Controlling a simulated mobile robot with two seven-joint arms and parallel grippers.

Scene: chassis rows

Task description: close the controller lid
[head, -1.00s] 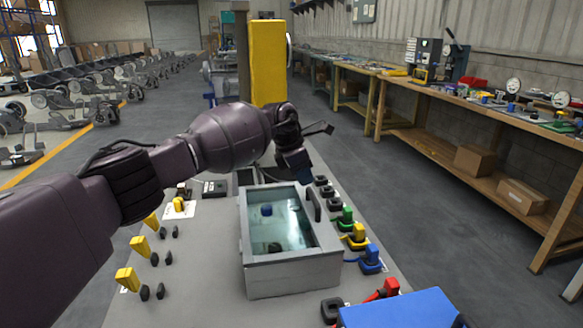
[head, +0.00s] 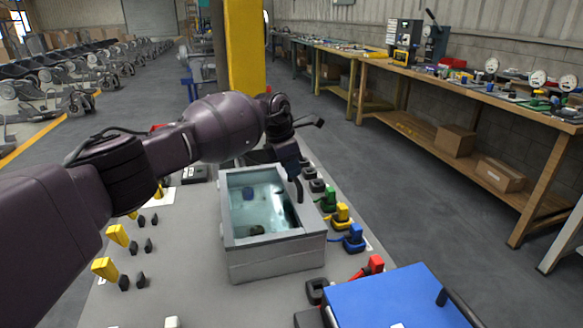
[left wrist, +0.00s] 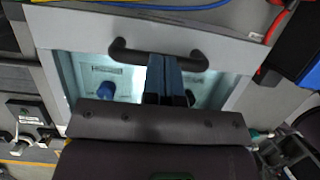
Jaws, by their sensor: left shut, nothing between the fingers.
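The controller is a grey box (head: 275,262) on the grey bench top. Its lid, a light grey frame (head: 232,235) around a clear pane, looks flat on top of the box; I cannot tell whether a thin gap remains. A dark bar handle (head: 299,190) stands on the lid's right side. It also shows in the left wrist view (left wrist: 125,52). A blue knob (left wrist: 106,90) shows through the pane. My left gripper (head: 294,172) is shut and empty, its blue fingers (left wrist: 168,80) over the lid beside the handle; contact is unclear. My right gripper is out of view.
Green, yellow and blue plugs (head: 342,215) line the right of the box, with a red plug (head: 375,265) nearer. A blue case (head: 400,300) is at front right. Yellow levers (head: 105,268) stand at left. A yellow post (head: 246,50) rises behind.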

